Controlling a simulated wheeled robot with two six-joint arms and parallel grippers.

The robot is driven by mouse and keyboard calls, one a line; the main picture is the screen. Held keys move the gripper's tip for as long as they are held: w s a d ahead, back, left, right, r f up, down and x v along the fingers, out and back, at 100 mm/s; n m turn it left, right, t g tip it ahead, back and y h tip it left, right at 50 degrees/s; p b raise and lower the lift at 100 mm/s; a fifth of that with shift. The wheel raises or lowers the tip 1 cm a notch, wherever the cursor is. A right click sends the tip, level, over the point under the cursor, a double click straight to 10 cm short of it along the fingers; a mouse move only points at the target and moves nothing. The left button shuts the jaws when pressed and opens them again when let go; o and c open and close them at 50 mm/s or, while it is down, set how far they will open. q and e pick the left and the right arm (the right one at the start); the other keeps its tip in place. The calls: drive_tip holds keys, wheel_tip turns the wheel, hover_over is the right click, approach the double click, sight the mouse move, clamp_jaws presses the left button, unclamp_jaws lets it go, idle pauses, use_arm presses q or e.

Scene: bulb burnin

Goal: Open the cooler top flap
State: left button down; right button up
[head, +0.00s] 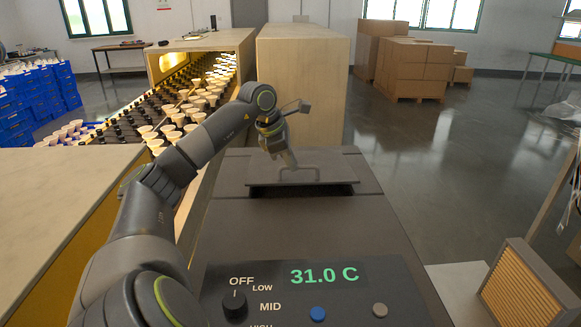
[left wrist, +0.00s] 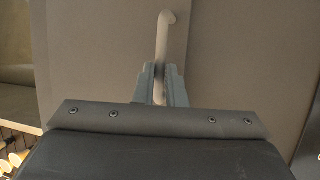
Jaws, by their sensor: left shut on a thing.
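The cooler (head: 330,235) is a grey box in front of me, with a panel reading 31.0 C. Its top flap (head: 335,172) is a flat dark plate with a bar handle (head: 314,170). A dark strip shows under the flap's near edge; the flap looks at most slightly raised. My left gripper (head: 290,163) reaches down from above and is shut on the left part of the handle. In the left wrist view, the fingers (left wrist: 161,88) lie on both sides of the pale handle bar (left wrist: 166,40), over the flap (left wrist: 235,60). My right gripper is not in view.
A wooden cabinet (head: 303,80) stands behind the cooler. A slatted box (head: 522,285) sits at the lower right. The floor right of the cooler is mostly clear.

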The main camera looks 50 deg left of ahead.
use_arm(q)
drive_tip(key=w+a+r+p, duration=0.4)
drive_tip(key=a+r+p, duration=0.1)
drive_tip(key=r+p, duration=0.4)
drive_tip(key=shift+a+r, duration=0.15)
drive_tip(key=shift+r, duration=0.3)
